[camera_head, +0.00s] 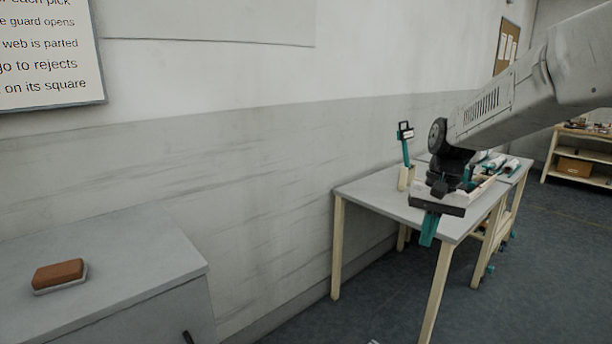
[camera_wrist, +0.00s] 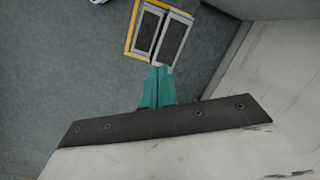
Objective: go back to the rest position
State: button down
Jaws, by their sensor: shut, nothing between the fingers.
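My gripper (camera_head: 430,229) hangs from my arm at the right of the head view, in front of the grey-topped table (camera_head: 372,198). Its teal fingers point down and are shut together with nothing between them. In the wrist view the shut fingertips (camera_wrist: 160,73) show at the centre, with floor beyond them. They look apart from everything around. My arm hides part of the table top and what lies on it.
A grey cabinet (camera_head: 135,262) at the left bears a brown block on a pale base (camera_head: 60,275). A teal stand (camera_head: 406,150) rises at the table's back. A yellow-edged frame with dark panels (camera_wrist: 160,33) lies beyond the fingers. A wooden shelf (camera_head: 580,157) stands far right. Floor is open at front right.

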jog(key=s+r+n+t+h, duration=0.1)
jog(key=s+r, duration=0.2)
jog(key=s, duration=0.6)
jog(key=s+r+n+t, duration=0.1)
jog(key=s+r, duration=0.2)
jog(key=s, duration=0.6)
jog(key=s+f+n, duration=0.1)
jog(key=s+f, duration=0.1)
jog(key=s, duration=1.1)
jog(key=shift+d+f+t+h, duration=0.2)
jog(key=shift+f+t+h, duration=0.1)
jog(key=shift+f+h, duration=0.1)
jog(key=shift+s, duration=0.1)
